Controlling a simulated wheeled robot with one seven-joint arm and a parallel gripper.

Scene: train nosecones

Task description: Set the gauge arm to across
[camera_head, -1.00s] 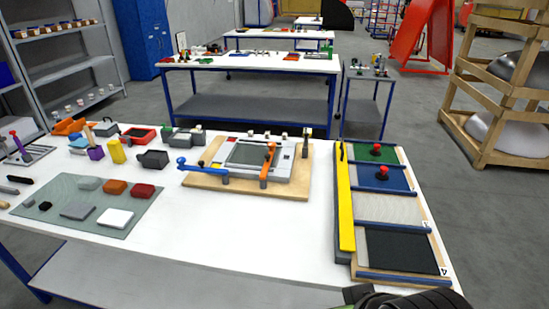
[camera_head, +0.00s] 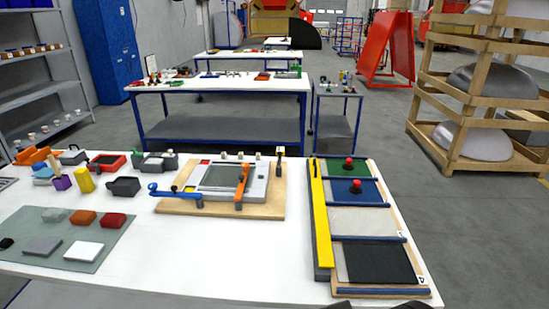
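A grey gauge-like device (camera_head: 258,192) with a dark screen sits on a wooden board (camera_head: 270,210) in the middle of the white table. An orange arm (camera_head: 241,187) lies along the right part of its screen, pointing from the near edge towards the back. A blue arm (camera_head: 176,195) sticks out sideways at its near left corner. I cannot tell which of the two is the gauge arm. My gripper is not seen; only a dark sliver, likely of my own arm, shows at the bottom edge. Nothing touches the device.
To the right lies a board with coloured panels (camera_head: 348,221), red knobs and a yellow bar (camera_head: 320,220). A green mat (camera_head: 103,253) with several blocks lies at the left, small bins behind it. The white table (camera_head: 210,255) is clear in front of the device.

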